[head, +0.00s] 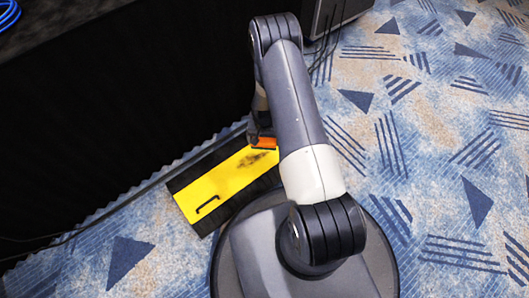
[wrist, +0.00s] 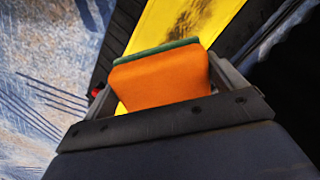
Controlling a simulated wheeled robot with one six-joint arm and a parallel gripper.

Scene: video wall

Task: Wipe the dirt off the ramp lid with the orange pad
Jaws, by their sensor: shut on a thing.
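The ramp lid (head: 222,190) is a bright yellow panel with a black handle (head: 206,207) near its lower left end. A dark smudge of dirt (head: 252,159) lies on its upper right part, near the pad. The dirt also shows in the wrist view (wrist: 196,14) beyond the pad. My gripper (wrist: 163,85) is shut on the orange pad (wrist: 160,82), which has a dark green edge layer. In the head view the pad (head: 264,143) is at the far end of the lid, partly hidden by my arm. I cannot tell whether it touches the lid.
The lid sits in a black ramp (head: 184,181) on blue patterned carpet (head: 440,130). A dark draped front (head: 100,110) rises behind it at the left, with a cable along its foot. A dark box (head: 338,14) stands at the top. Open carpet lies to the right.

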